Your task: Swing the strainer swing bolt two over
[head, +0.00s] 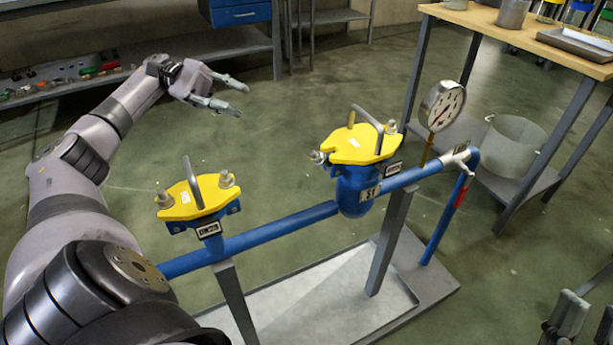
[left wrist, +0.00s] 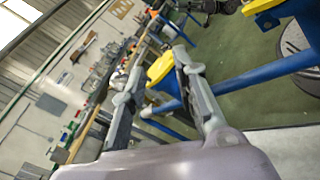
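The blue strainer body (head: 358,190), tagged S1, carries a yellow cover (head: 355,146) with a bar handle on top. A swing bolt with a pale nut (head: 317,157) shows at its left edge and another (head: 391,127) at its right edge; their exact tilt is too small to tell. My left gripper (head: 239,99) is open and empty, in the air up and left of the strainer, touching nothing. Its spread fingers also show in the left wrist view (left wrist: 152,72). My right gripper (head: 582,322) is partly in view at the bottom right corner; its opening is unclear.
A second yellow cover (head: 196,197) with a handle and two nuts stands left on the blue pipe (head: 280,228). A pressure gauge (head: 442,106) rises right of the strainer. A wooden-topped bench (head: 490,30) and a pale bucket (head: 512,145) are at the right.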

